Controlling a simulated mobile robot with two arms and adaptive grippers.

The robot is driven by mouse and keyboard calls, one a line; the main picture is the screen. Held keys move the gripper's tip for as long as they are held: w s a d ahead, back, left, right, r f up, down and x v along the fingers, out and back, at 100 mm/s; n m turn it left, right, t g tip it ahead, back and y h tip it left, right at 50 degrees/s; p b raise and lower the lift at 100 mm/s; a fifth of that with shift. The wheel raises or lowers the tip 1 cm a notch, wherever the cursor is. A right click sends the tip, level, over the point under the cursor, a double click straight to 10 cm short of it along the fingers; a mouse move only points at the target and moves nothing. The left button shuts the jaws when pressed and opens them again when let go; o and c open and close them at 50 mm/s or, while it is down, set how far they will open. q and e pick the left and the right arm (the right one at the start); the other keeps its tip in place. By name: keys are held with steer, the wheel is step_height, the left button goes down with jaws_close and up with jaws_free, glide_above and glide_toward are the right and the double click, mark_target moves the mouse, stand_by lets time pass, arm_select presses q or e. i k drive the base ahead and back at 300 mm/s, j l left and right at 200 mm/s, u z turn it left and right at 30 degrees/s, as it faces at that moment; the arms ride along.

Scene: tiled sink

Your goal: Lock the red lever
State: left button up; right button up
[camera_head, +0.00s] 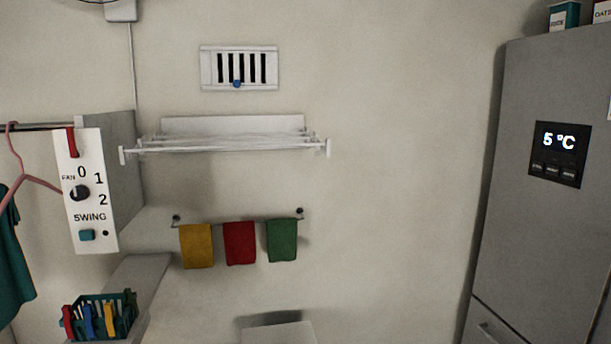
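A red lever (71,142) sits at the top left of a white control panel (85,225) at the left of the head view. It is a narrow red strip pointing roughly up and down. Below it the panel has a black fan knob (80,193) with the marks 0, 1 and 2, and a teal swing button (87,235) beside a small black dot. Neither of my grippers is in view.
A pink hanger (28,178) and teal garment (14,245) hang left of the panel. A basket of coloured pegs (118,325) stands below. A white drying rack (225,146), towel rail (250,218) and grey fridge (545,240) are further right.

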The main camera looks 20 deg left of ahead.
mark_target(74, 153)
steer(key=u, duration=1.8)
